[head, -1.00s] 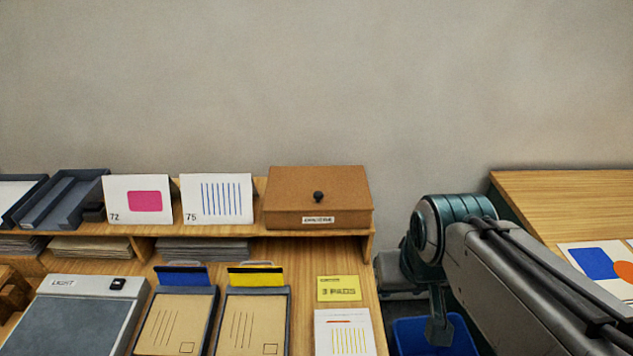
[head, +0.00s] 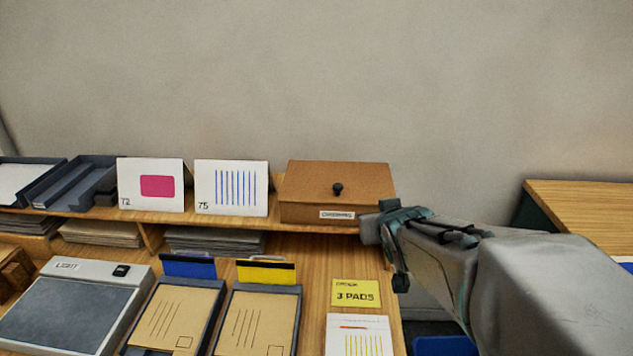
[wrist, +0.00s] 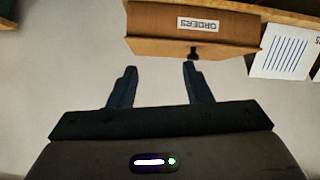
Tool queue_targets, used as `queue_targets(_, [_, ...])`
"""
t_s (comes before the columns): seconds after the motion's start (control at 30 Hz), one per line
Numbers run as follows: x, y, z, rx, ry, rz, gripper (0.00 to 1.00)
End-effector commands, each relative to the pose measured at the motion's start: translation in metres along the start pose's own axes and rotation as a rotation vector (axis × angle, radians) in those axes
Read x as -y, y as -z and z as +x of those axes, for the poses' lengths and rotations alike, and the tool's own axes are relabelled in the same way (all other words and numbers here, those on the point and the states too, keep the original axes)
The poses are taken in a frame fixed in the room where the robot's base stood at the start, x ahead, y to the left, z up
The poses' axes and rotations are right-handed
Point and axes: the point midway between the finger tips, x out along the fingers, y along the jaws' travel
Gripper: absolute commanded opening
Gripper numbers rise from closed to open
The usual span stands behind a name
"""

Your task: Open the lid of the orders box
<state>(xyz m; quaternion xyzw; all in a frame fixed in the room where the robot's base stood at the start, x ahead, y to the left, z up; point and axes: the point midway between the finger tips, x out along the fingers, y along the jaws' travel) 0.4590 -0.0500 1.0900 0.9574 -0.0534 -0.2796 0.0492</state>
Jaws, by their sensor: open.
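The orders box (head: 330,212) is a brown box on the raised shelf at the back, with its lid (head: 310,174) down. A dark round knob (head: 337,188) stands on the lid, and a white label is on the front. In the wrist view the box (wrist: 160,20) is upside down at the top, with its ORDERS label readable. The knob (wrist: 193,53) shows just beyond the right fingertip. My gripper (wrist: 159,67) is open and empty, its fingers apart near the lid. In the head view my arm reaches to the box's right end; the fingers cannot be made out.
Cards 75 (head: 231,188) and 72 (head: 151,185) stand left of the box on the shelf. Dark trays (head: 75,182) are farther left. Clipboards, a light pad (head: 70,308) and a yellow sign (head: 355,293) lie on the table in front. A wall is behind.

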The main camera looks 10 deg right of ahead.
Motion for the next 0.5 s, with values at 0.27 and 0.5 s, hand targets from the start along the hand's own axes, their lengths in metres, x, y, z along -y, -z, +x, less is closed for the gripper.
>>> queue_targets(0.27, [0.017,-0.009,0.071,-0.351,0.140,0.007,0.45])
queue_targets(0.5, [0.030,-0.008,0.084,-0.535,0.268,0.036,0.45])
